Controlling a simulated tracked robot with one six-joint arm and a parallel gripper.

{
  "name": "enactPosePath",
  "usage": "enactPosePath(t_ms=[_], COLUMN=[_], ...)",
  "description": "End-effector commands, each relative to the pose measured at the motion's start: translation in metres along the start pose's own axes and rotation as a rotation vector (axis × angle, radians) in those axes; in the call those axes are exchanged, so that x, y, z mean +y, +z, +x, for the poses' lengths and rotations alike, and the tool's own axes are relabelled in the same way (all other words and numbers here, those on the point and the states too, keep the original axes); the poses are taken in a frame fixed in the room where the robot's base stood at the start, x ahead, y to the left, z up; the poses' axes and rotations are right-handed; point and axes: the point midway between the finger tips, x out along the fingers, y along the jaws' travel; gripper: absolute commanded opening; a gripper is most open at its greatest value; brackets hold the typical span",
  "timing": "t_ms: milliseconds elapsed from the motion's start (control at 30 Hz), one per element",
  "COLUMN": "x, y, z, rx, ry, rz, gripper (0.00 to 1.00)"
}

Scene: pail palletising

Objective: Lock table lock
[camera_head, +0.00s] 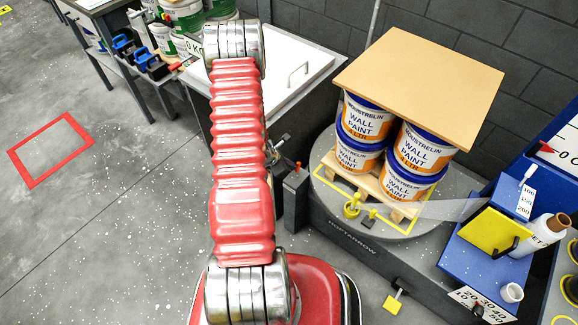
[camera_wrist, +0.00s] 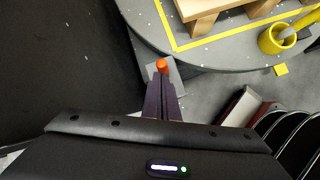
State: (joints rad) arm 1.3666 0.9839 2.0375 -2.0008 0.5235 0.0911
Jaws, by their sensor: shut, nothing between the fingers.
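The turntable (camera_head: 330,205) is a round grey table with a yellow outline, and its edge also shows in the wrist view (camera_wrist: 215,58). A small orange-topped knob (camera_wrist: 162,66), likely the table lock, stands on a grey block beside the turntable's rim. In the head view the block appears as a dark post (camera_head: 296,190) left of the turntable. My gripper (camera_wrist: 161,84) is shut and empty, its fingertips just below the knob in the wrist view. I cannot tell whether they touch it. My red arm hides part of the head view.
A pallet (camera_head: 365,182) on the turntable bears stacked paint pails (camera_head: 408,165) under a brown board (camera_head: 420,82). A yellow pedal (camera_head: 393,303) sits at the base front. A blue stand (camera_head: 485,265) is at right, a white-topped bench (camera_head: 285,75) behind.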

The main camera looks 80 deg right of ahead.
Motion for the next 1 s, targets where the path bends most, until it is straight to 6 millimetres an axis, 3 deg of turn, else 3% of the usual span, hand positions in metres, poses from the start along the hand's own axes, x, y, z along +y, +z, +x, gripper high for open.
enactPosePath(t_ms=[633,1000], x=[0.001,0.001], y=[0.002,0.003], z=[-0.002,-0.038], rx=[0.000,-0.001], ry=[0.000,0.001], rz=[0.001,0.002], gripper=[0.00,0.00])
